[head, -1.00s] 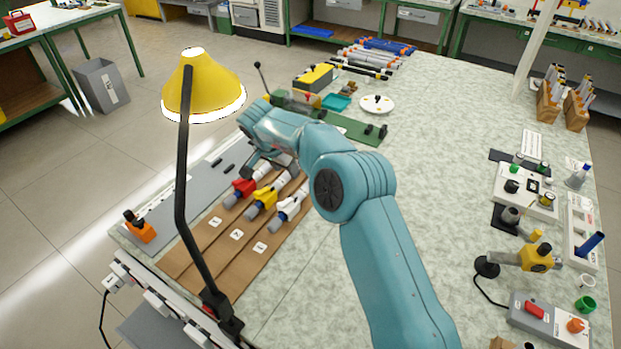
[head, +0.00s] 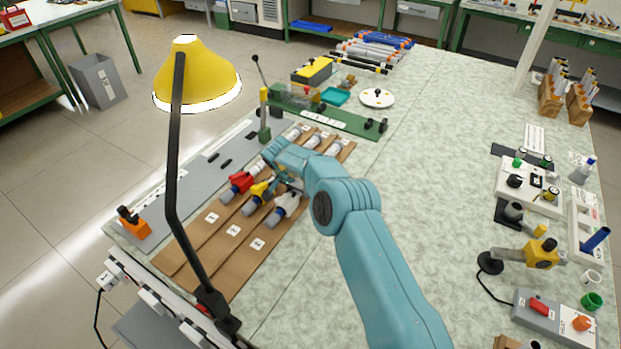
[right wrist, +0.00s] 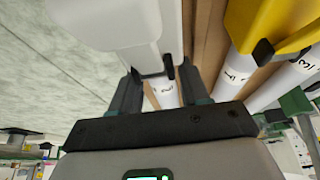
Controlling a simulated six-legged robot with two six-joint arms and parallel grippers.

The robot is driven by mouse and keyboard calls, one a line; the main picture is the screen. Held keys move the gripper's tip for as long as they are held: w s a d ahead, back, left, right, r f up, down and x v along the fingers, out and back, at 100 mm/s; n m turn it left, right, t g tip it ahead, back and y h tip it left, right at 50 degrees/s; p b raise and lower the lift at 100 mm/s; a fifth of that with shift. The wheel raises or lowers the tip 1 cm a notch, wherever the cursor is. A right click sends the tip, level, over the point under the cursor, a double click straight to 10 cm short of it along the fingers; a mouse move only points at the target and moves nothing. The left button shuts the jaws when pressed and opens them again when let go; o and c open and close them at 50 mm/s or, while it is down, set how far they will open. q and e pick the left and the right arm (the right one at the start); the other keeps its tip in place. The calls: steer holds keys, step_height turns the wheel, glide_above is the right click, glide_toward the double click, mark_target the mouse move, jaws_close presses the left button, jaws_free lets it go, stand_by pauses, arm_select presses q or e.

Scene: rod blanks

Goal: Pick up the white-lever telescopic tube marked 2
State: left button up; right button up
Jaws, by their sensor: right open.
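The white-lever tube (head: 287,206) lies rightmost of three tubes on the brown boards, beside the yellow-lever tube (head: 256,193) and the red-lever tube (head: 238,183). My right gripper (head: 288,182) is over the white-lever tube, hiding its middle. In the right wrist view the white lever body (right wrist: 105,22) is large and close. The open fingers of the right gripper (right wrist: 160,78) stand on either side of its white tube (right wrist: 166,93), which carries a dark, partly hidden mark that looks like a 2. I cannot tell whether they touch. The left gripper is not in view.
A yellow lamp (head: 205,75) on a dark pole stands at left front. A green fixture (head: 330,122) lies behind the tubes. Switch boxes and small parts (head: 525,187) line the right side. The table middle, right of my arm, is clear.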

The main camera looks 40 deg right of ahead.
steer(key=shift+w+f, duration=0.1)
steer(key=shift+f, duration=0.1)
steer(key=shift+a+r, duration=0.1)
steer(key=shift+r, duration=0.1)
steer(key=c, duration=0.3)
steer(key=shift+s, duration=0.2)
steer(key=shift+c, duration=1.2)
steer(key=shift+w, duration=0.15)
